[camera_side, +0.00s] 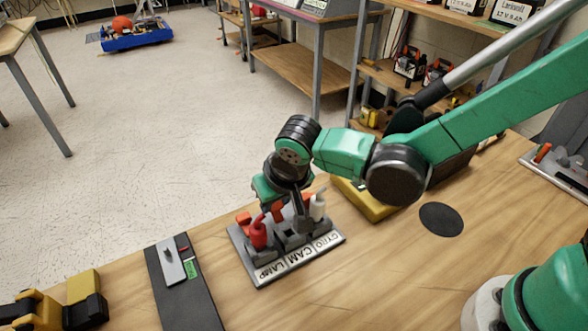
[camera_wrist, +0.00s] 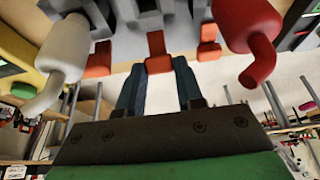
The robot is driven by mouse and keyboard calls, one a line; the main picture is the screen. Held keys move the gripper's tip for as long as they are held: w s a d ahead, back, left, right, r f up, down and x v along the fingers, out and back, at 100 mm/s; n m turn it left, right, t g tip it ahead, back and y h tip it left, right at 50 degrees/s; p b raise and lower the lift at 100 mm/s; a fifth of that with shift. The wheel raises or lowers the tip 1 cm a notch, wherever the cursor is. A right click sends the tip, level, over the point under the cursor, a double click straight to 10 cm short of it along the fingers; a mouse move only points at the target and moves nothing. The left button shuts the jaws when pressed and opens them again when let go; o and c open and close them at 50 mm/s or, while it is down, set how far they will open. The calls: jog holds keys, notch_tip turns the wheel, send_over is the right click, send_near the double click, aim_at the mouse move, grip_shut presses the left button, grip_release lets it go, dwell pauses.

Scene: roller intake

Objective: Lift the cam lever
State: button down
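In the side view, my gripper (camera_side: 299,216) is down at the middle of the grey lever panel (camera_side: 262,278), above the CAM label (camera_side: 294,257). There my gripper largely hides the cam lever.
A yellow block (camera_side: 364,203) lies behind the panel. A black strip with a grey plate (camera_side: 170,262) lies to the left.

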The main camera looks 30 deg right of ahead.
jog(key=shift+s+t, duration=0.55)
jog(key=shift+t, duration=0.7)
jog(key=shift+s+t, duration=0.5)
jog(key=shift+t, duration=0.75)
jog(key=c, duration=0.6)
grip_release()
jog(key=shift+o, duration=0.2)
jog(key=shift+v, duration=2.75)
